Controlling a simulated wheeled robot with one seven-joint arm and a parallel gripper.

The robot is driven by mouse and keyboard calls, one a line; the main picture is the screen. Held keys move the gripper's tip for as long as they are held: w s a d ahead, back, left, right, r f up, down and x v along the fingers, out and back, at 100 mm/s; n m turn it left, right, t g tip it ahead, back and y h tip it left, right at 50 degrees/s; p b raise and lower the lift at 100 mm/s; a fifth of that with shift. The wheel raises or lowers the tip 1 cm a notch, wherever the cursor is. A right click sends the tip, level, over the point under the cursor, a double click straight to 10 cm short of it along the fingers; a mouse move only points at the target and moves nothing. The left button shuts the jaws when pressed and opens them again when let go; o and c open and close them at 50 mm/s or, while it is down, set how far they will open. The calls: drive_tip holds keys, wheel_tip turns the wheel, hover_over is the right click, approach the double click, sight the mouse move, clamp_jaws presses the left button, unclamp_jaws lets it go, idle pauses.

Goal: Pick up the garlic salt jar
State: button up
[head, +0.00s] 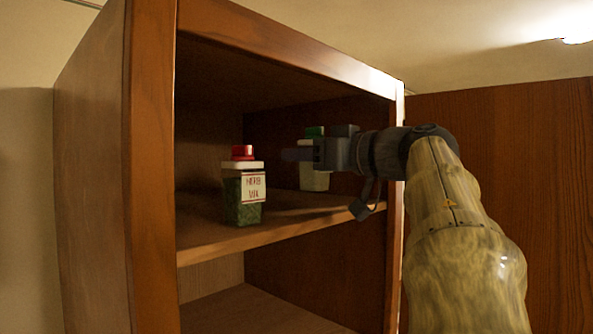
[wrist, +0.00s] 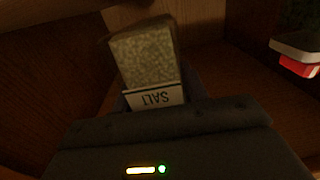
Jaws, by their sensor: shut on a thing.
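The garlic salt jar (head: 314,179) has a green cap and a pale body, and shows behind my gripper (head: 300,154) in the head view. My gripper is shut on the jar inside the cabinet's upper compartment. In the wrist view the jar (wrist: 147,62) shows its speckled pale-green body and a label reading "SALT". The jar's lower label edge is at my gripper (wrist: 155,108), whose fingers are mostly hidden. In the head view my gripper covers part of the jar's upper body. I cannot tell whether the jar touches the shelf.
A herb mix jar (head: 244,190) with a red cap stands upright on the shelf (head: 290,222), left of my gripper. Its red cap also shows in the wrist view (wrist: 298,66). The wooden cabinet side (head: 150,170) bounds the opening at left. A lower compartment is empty where visible.

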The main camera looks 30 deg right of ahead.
drive_tip(key=b+v, duration=0.3)
drive_tip(key=v, duration=1.3)
